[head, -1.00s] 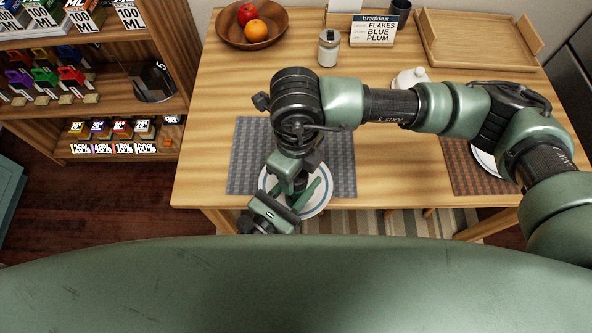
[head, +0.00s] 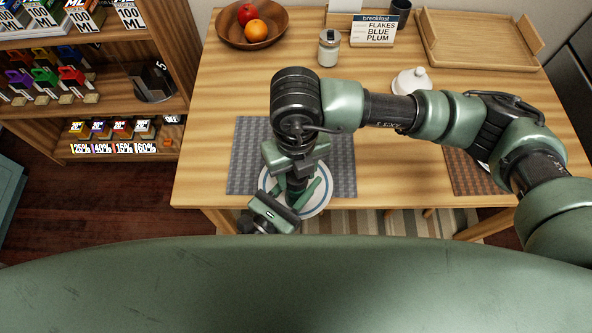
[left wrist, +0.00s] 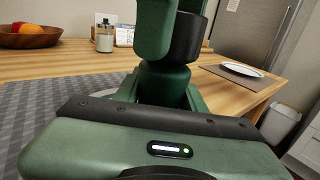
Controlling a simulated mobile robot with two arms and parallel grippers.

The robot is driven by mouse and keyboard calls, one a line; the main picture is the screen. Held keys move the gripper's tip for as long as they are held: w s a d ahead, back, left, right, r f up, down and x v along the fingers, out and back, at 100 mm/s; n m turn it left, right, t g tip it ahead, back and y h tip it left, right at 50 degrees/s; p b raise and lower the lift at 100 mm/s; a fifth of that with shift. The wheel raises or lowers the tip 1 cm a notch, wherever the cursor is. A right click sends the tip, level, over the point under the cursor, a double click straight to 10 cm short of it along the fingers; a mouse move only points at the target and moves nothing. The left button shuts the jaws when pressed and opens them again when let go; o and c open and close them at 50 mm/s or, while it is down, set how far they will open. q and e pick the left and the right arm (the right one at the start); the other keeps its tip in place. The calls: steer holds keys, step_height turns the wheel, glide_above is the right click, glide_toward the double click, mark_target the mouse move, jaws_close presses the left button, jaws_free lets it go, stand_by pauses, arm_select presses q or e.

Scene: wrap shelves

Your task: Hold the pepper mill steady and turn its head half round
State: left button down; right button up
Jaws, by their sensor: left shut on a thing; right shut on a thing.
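The pepper mill (head: 296,187) is a dark upright shape over the plate, mostly hidden by my grippers and right wrist. My left gripper (head: 290,192) reaches in low from the front, its green fingers on either side of the mill's lower part, shut on it. My right gripper (head: 296,164) comes down from above and is shut on the mill's head. In the left wrist view, the left gripper's (left wrist: 163,95) palm fills the bottom, with green fingers and a dark round part above. The exact contact points are hidden.
The plate (head: 324,203) lies on a grey placemat (head: 245,160). A fruit bowl (head: 228,31), glass jar (head: 329,48), breakfast sign (head: 378,31), white lidded pot (head: 411,80) and wooden tray (head: 440,57) stand further back. Shelves (head: 172,60) are at the left.

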steer(key=shift+a, duration=0.1)
steer(key=o, duration=1.4)
steer(key=shift+c, duration=0.2)
step_height(320, 180, up, 12)
